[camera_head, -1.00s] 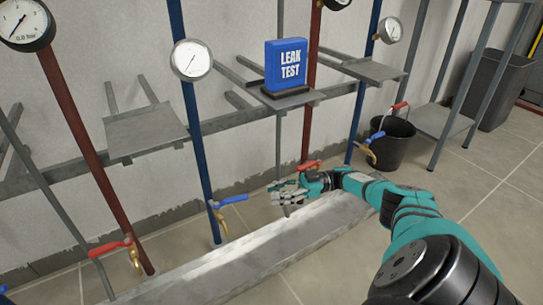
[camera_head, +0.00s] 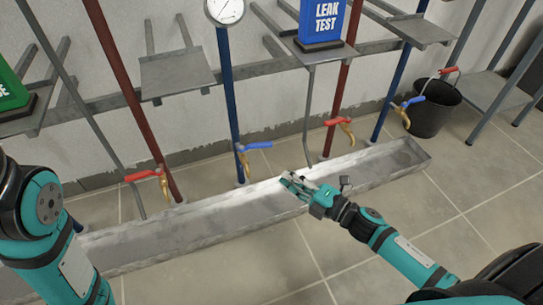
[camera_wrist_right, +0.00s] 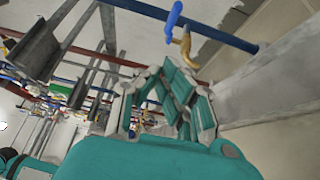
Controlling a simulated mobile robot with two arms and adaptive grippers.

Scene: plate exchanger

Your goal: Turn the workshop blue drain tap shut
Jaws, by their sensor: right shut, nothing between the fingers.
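A brass tap with a blue lever (camera_head: 257,145) sits low on the middle blue pipe, its lever pointing right, roughly level. A second blue-levered tap (camera_head: 412,102) is on the blue pipe further right. Which one is the workshop drain tap I cannot tell. My right gripper (camera_head: 297,184) is shut and empty over the trough, in front of and to the right of the middle blue lever, apart from it. In the right wrist view a blue lever (camera_wrist_right: 173,18) with its brass tap shows above the gripper fingers (camera_wrist_right: 165,105). My left arm is at the left edge; its gripper is out of view.
Red-levered taps (camera_head: 146,174) and (camera_head: 338,121) flank the middle blue one. A metal trough (camera_head: 400,155) runs along the floor below the pipes. A leak test box (camera_head: 322,20) stands on a shelf. A black bucket (camera_head: 433,108) is at the right. The tiled floor in front is clear.

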